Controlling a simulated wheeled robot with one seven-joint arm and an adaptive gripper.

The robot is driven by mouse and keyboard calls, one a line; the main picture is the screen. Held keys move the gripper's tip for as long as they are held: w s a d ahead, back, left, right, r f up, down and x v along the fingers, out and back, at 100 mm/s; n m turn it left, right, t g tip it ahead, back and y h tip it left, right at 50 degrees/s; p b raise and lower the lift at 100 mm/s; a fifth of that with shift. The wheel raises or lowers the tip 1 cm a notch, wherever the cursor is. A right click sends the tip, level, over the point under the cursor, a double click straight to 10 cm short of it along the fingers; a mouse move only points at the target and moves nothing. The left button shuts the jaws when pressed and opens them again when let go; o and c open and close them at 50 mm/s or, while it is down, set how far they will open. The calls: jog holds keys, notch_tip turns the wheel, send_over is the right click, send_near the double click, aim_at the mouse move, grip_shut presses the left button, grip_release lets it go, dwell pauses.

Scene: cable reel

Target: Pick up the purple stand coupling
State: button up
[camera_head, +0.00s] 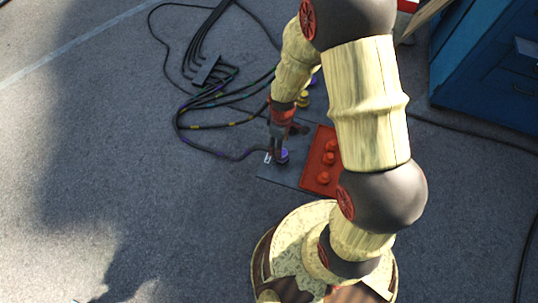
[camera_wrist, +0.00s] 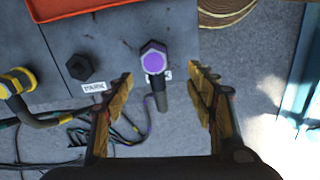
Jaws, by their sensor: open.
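The purple stand coupling (camera_wrist: 154,62) has a purple hexagonal head and a dark cylindrical body, seen from above in the wrist view. It sits at the edge of a grey plate (camera_wrist: 112,38). In the head view the purple coupling (camera_head: 283,157) shows low beside my gripper (camera_head: 276,153). In the wrist view my gripper (camera_wrist: 160,92) is open and empty, with one finger on each side of the coupling's lower body. Whether the fingers touch it cannot be told, but gaps show on both sides. A purple-marked cable (camera_wrist: 149,122) runs below it.
A black hexagonal piece (camera_wrist: 79,67) stands left of the coupling by a label reading PARK (camera_wrist: 94,86). A yellow-and-black coupling (camera_wrist: 18,82) is further left. A red panel (camera_head: 322,162) with several red knobs lies right of my gripper. Loose cables (camera_head: 190,120) spread across the floor.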

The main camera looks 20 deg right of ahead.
jog(key=shift+w+d+n, duration=0.15)
jog(key=shift+w+n, duration=0.25)
jog(key=shift+w, duration=0.05)
jog(key=shift+f, duration=0.1)
jog(key=shift+s+d+f+b, duration=0.1)
jog(key=shift+f+b, duration=0.45)
jog(key=shift+f, duration=0.75)
jog(key=shift+s+d+f+b, duration=0.15)
jog(key=shift+f+b, duration=0.35)
jog(key=shift+f, duration=0.8)
jog(key=shift+s+d+f+b, duration=0.1)
jog(key=shift+f+b, duration=0.45)
jog(key=shift+f, duration=0.75)
jog(key=shift+r, duration=0.1)
jog(key=c, duration=0.3)
jog(key=c, duration=1.1)
